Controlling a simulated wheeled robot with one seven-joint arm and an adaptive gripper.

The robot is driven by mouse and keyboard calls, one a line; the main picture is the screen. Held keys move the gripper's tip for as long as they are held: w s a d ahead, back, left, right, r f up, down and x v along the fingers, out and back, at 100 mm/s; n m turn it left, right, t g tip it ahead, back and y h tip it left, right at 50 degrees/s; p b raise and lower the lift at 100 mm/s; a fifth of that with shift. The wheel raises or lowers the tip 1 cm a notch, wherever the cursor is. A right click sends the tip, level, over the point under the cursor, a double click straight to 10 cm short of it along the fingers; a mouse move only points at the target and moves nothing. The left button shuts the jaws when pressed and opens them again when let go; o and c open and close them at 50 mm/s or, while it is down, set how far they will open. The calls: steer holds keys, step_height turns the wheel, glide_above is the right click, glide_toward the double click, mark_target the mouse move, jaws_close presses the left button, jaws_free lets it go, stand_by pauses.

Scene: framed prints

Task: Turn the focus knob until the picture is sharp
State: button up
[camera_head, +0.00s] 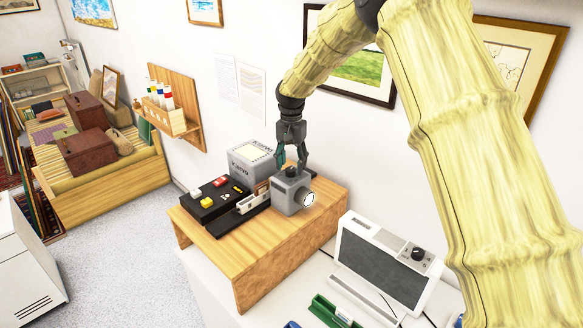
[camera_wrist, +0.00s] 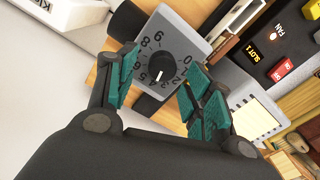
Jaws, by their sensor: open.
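A grey box-shaped device (camera_head: 293,193) with a bright round lens on its front stands on the wooden bench. A black knob (camera_wrist: 160,66) sits on its top, inside a dial of printed numbers. The knob's white mark points down in the wrist view, near the 4. My gripper (camera_head: 291,158) points down over the device. In the wrist view its teal fingers (camera_wrist: 163,72) are spread on either side of the knob, with gaps showing. Whether a fingertip touches the knob cannot be told. I cannot make out a projected picture in either view.
The wooden bench (camera_head: 262,262) also carries a black panel (camera_head: 202,212) with coloured buttons and a pale box (camera_head: 251,160) behind. A grey-fronted unit (camera_head: 382,265) with its own knob stands at right. A green item (camera_head: 333,313) lies before it. Framed prints hang behind my arm.

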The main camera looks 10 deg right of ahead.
mark_target(292, 169)
step_height(292, 169, up, 10)
stand_by(0.4)
